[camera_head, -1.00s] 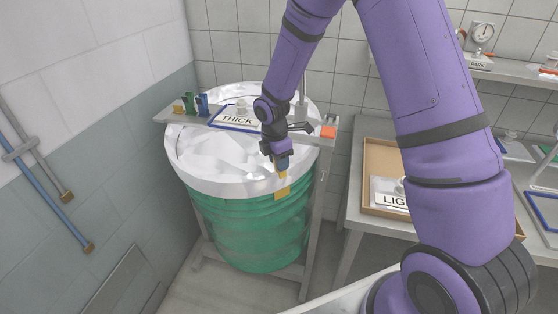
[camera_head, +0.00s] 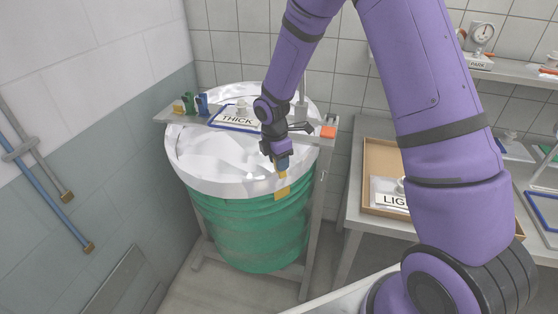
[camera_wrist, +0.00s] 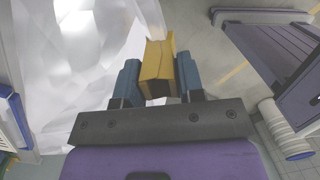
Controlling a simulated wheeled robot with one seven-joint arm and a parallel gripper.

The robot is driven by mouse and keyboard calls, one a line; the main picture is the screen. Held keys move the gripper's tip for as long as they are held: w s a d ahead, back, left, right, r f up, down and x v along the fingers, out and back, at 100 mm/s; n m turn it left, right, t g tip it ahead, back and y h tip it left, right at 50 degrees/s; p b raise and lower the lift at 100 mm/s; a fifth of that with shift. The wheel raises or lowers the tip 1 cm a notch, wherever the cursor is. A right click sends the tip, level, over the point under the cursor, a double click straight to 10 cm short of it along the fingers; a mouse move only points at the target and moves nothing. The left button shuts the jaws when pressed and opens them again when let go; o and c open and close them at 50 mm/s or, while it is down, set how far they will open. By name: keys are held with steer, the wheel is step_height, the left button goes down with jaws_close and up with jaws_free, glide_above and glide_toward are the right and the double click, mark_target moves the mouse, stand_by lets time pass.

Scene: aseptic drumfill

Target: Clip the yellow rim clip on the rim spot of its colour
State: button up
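The yellow rim clip (camera_head: 281,174) is at the front right rim of the green drum (camera_head: 245,230). My gripper (camera_head: 282,163) points down at it from above. In the wrist view the clip (camera_wrist: 157,68) sits between my two blue fingers (camera_wrist: 158,78), which are close against its sides. The yellow rim spot (camera_head: 282,193) shows on the drum side just below the clip. The clip's lower end and its contact with the rim are too small to make out. A crumpled white liner (camera_head: 215,160) covers the drum's mouth and folds over the rim.
A grey shelf (camera_head: 172,115) across the drum's back carries green (camera_head: 188,104) and blue (camera_head: 202,105) clips and a "THICK" sign (camera_head: 237,119). An orange block (camera_head: 328,132) sits at its right end. A tray (camera_head: 372,160) stands on the bench at right.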

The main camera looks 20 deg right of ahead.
steer(key=o, duration=0.6)
steer(key=s+d+r+m+t, duration=0.1)
steer(key=s+r+m, duration=0.2)
steer(key=r, duration=0.8)
steer(key=s+d+r+m+t, duration=0.1)
steer(key=s+r+m, duration=0.15)
steer(key=r, duration=0.75)
steer(key=s+d+r+m+t, duration=0.1)
steer(key=s+r+m, duration=0.3)
steer(key=s, duration=0.4)
steer(key=s+d+r+m+t, duration=0.1)
steer(key=s+r+m, duration=0.3)
steer(key=s, duration=0.4)
steer(key=s+d+r+m+t+y, duration=0.1)
steer(key=s+r+m, duration=0.3)
steer(key=s, duration=0.5)
steer(key=shift+d+r+m+t, duration=0.4)
steer(key=shift+d+m, duration=0.5)
steer(key=shift+m, duration=0.25)
